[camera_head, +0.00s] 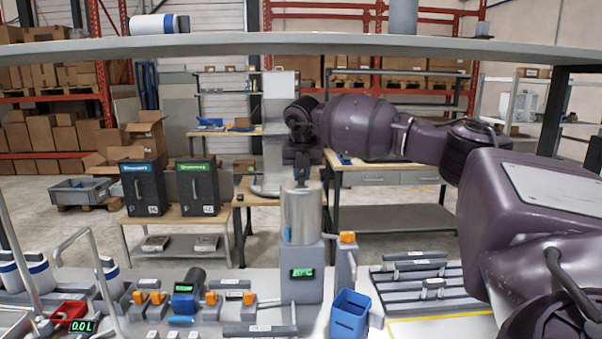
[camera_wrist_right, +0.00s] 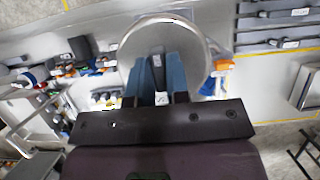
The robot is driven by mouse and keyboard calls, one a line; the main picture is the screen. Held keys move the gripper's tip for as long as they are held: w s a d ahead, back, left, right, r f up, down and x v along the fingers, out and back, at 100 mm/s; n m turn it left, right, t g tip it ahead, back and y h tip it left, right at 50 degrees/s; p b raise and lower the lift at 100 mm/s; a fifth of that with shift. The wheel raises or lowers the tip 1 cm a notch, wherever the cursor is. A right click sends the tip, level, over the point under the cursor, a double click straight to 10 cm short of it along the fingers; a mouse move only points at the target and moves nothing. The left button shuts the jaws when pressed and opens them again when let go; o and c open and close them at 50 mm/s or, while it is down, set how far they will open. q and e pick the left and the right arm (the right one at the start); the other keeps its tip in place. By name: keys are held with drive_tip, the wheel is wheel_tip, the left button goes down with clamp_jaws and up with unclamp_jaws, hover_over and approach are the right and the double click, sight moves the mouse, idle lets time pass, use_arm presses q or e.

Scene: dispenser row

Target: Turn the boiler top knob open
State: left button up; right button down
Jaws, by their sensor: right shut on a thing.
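The boiler (camera_head: 302,220) is an upright grey metal cylinder on a grey base with a green display, in the middle of the head view. Its round top (camera_wrist_right: 190,28) shows from above in the right wrist view. My right gripper (camera_head: 301,178) reaches in from the right and points down onto the boiler's top. In the right wrist view its two blue fingers (camera_wrist_right: 158,62) are shut on the boiler top knob (camera_wrist_right: 158,70), a narrow dark part between them. The knob is mostly hidden by the fingers, so its turn angle cannot be told. My left gripper is not in view.
A blue open container (camera_head: 349,314) stands right of the boiler base. Orange-handled valves (camera_head: 212,299) and pipes crowd the left. A slotted grey rack (camera_head: 415,285) lies to the right. A long shelf (camera_head: 220,45) spans above.

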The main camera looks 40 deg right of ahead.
idle(0.3)
drive_tip(key=c, duration=1.1)
unclamp_jaws()
drive_tip(key=shift+r, duration=0.1)
drive_tip(key=v, duration=1)
drive_tip(key=shift+r+b, duration=0.3)
drive_tip(key=shift+b, duration=0.15)
drive_tip(key=shift+a, duration=0.1)
drive_tip(key=shift+s+a+f, duration=0.1)
